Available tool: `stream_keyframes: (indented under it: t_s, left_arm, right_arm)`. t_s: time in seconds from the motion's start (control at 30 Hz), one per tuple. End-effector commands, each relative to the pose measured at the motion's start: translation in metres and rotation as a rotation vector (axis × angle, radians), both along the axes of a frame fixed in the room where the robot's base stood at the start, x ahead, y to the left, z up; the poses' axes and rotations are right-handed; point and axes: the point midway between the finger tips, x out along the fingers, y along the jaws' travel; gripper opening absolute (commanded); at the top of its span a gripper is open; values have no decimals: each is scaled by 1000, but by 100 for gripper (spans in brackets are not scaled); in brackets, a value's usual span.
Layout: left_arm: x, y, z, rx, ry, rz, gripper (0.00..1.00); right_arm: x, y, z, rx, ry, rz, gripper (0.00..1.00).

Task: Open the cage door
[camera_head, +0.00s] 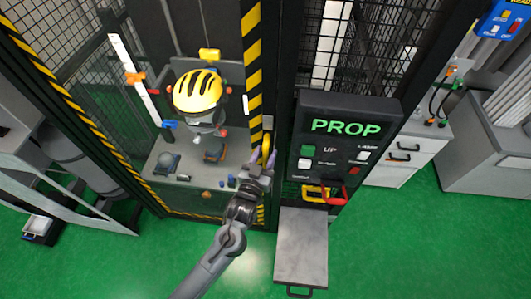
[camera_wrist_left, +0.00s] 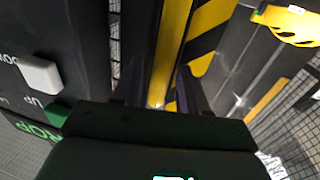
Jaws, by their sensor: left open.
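The cage door (camera_head: 252,70) has a black and yellow striped edge and appears shut in the head view. Its yellow handle (camera_head: 266,150) is at the lower part of this edge. My left gripper (camera_head: 264,163) is at the handle, its arm reaching up from the bottom of the view. In the left wrist view, the open fingers of the gripper (camera_wrist_left: 160,92) are on either side of a yellow bar (camera_wrist_left: 170,45), which looks like the handle. I cannot tell whether they touch it. My right gripper is not in view.
A control box (camera_head: 345,130) marked PROP stands right of the door, with buttons and a red handle (camera_head: 332,194) below. A grey plate (camera_head: 302,245) juts out under it. A yellow helmet (camera_head: 197,90) is inside the cage. Green floor (camera_head: 400,240) is clear at right.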

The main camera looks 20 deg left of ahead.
Motion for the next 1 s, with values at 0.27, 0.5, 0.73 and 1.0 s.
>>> stream_keyframes:
  t_s: [0.27,0.5,0.73,1.0]
  left_arm:
    - [8,0,0,0,0,0,43]
    - [7,1,0,0,0,1,31]
    - [7,1,0,0,0,1,0]
    - [7,0,0,0,0,-2,0]
  right_arm:
    - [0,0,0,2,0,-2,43]
    - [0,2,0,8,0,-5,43]
    - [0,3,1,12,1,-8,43]
    - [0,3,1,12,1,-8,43]
